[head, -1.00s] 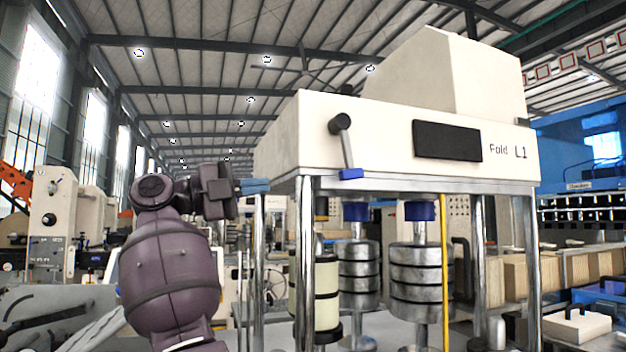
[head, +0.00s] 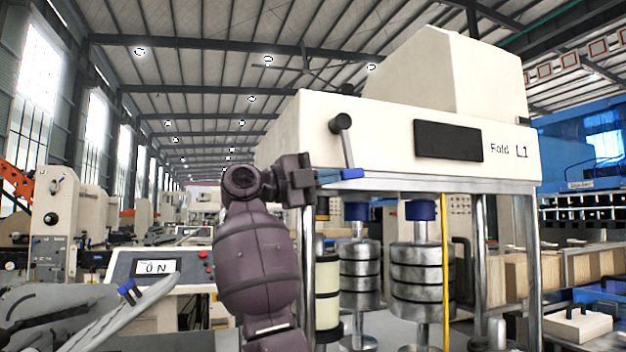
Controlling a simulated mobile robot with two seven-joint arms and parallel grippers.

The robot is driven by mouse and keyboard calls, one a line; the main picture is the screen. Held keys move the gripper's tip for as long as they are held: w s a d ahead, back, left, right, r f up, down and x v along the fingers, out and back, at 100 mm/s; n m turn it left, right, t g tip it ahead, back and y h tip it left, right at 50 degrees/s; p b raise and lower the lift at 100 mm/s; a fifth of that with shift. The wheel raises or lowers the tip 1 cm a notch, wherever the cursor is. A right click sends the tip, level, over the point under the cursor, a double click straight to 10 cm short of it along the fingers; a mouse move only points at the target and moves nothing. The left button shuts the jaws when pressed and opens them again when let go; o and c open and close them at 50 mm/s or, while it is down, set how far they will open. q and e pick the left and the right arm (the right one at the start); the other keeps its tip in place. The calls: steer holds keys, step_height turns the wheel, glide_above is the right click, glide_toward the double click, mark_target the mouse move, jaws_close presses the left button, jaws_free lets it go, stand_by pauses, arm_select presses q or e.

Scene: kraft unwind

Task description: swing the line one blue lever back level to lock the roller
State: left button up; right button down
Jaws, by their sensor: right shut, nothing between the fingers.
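The lever (head: 345,146) sits on the front of the cream machine marked "Fold L1" (head: 388,150). It has a black pivot knob, a thin metal rod and a blue end grip (head: 352,174). It hangs down from the pivot, nearly vertical with a slight lean to the right. My right gripper (head: 329,176) is shut, pointing right, with its blue fingertips just left of the blue grip. I cannot tell whether they touch it. The lever's lock and any roller tied to it are not clearly shown. My left gripper is not in view.
Metal posts (head: 480,255) and stacked metal rollers (head: 420,280) stand under the machine, with a yellow upright (head: 445,270) before them. A control panel reading "ON" (head: 157,267) stands to the left.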

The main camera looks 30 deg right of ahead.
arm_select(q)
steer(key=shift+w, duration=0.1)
arm_select(e)
steer(key=shift+d, duration=0.1)
steer(key=d+h+p, duration=0.1)
steer(key=p, duration=0.1)
steer(key=s+d+g+h+p, duration=0.1)
steer(key=p, duration=0.2)
steer(key=shift+d+f+h, duration=0.15)
steer(key=shift+d+h, duration=0.25)
steer(key=shift+w+d, duration=0.1)
steer(key=shift+w+a+f, duration=0.1)
steer(key=shift+a+f, duration=0.25)
steer(key=shift+a, duration=0.15)
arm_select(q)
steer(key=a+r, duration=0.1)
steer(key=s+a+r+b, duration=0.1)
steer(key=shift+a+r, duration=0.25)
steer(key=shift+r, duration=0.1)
arm_select(e)
steer(key=v, duration=1.2)
steer(key=shift+a, duration=0.4)
